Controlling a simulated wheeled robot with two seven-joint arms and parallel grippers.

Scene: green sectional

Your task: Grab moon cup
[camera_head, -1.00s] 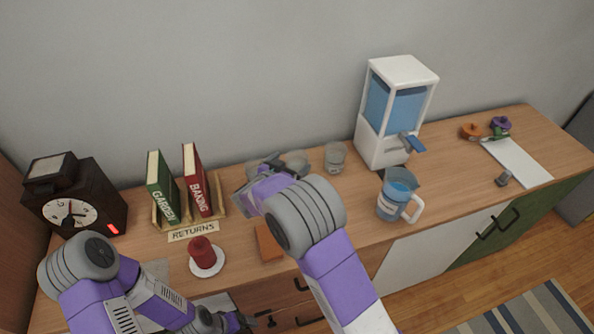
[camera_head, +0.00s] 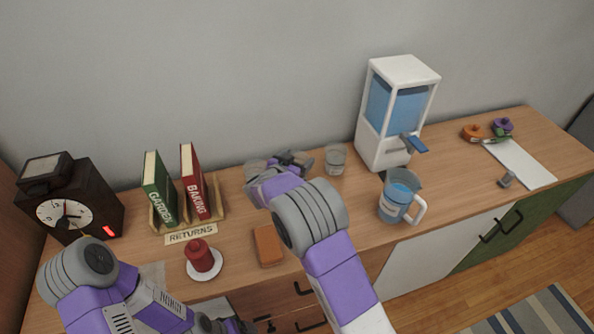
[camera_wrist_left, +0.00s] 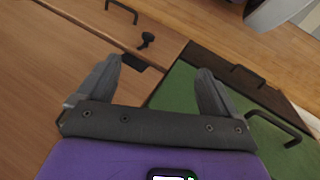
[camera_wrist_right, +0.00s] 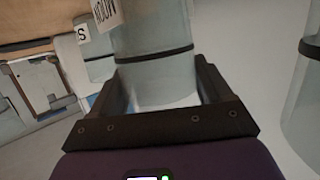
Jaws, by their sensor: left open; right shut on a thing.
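The moon cup (camera_wrist_right: 155,65) is a clear glass with a dark band and a white label, partly cut off, that seems to read MOON. It stands between the fingers of my right gripper (camera_wrist_right: 160,88), which is shut on it. In the head view, my right gripper (camera_head: 290,160) is at the row of glasses near the wall, and it hides most of the held cup. My left gripper (camera_wrist_left: 160,85) is open and empty, low in front of the counter drawers, with a wooden drawer front and green door behind it.
One clear glass (camera_head: 335,158) stands right of the held cup and another (camera_head: 254,170) left. A blue-filled dispenser (camera_head: 395,115), a measuring jug (camera_head: 398,200), a book rack (camera_head: 219,200), a red object on a white saucer (camera_head: 203,271) and an orange block (camera_head: 268,245) are on the counter.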

